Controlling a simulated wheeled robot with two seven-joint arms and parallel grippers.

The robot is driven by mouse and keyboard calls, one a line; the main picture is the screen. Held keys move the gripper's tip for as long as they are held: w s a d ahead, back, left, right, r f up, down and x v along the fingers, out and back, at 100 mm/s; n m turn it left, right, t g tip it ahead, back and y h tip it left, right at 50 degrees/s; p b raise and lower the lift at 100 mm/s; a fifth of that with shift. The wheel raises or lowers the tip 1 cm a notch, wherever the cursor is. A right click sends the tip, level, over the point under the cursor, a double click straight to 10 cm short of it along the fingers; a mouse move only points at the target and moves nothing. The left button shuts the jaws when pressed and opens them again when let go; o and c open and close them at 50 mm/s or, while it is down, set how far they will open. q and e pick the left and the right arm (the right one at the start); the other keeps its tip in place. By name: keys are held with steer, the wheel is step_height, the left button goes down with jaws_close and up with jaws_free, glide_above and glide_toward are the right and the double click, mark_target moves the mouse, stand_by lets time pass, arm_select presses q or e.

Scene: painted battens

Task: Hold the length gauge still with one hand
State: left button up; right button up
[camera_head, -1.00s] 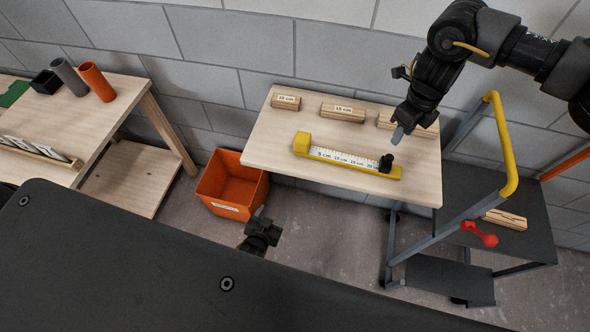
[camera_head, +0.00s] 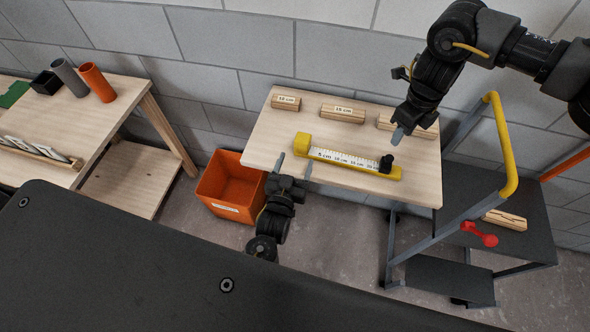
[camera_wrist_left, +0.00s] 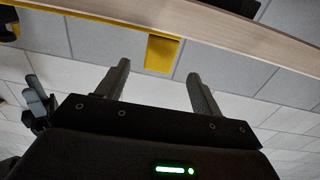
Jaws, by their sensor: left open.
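The length gauge (camera_head: 350,162) is a yellow bar with a white marked scale, a raised yellow block at its left end and a black piece near its right end. It lies on the wooden table. In the left wrist view its yellow end block (camera_wrist_left: 161,54) shows beyond the fingers. My left gripper (camera_head: 294,164) is open and empty at the table's front edge, just in front of the gauge's left end and apart from it. My right gripper (camera_head: 397,136) is above the table behind the gauge's right end; its finger gap cannot be made out.
Labelled wooden battens (camera_head: 343,114) lie along the table's back. An orange bin (camera_head: 232,187) stands on the floor left of the table. A cart (camera_head: 497,210) with a yellow rail, holding a batten and a red object, stands at the right. The table's left part is clear.

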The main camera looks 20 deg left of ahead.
mark_target(301, 148)
arm_select(q)
steer(key=w, duration=0.8)
steer(key=shift+w, duration=0.35)
steer(key=c, duration=1.2)
steer(key=shift+c, duration=0.2)
arm_select(e)
steer(key=shift+o, duration=0.5)
steer(key=shift+f, duration=0.1)
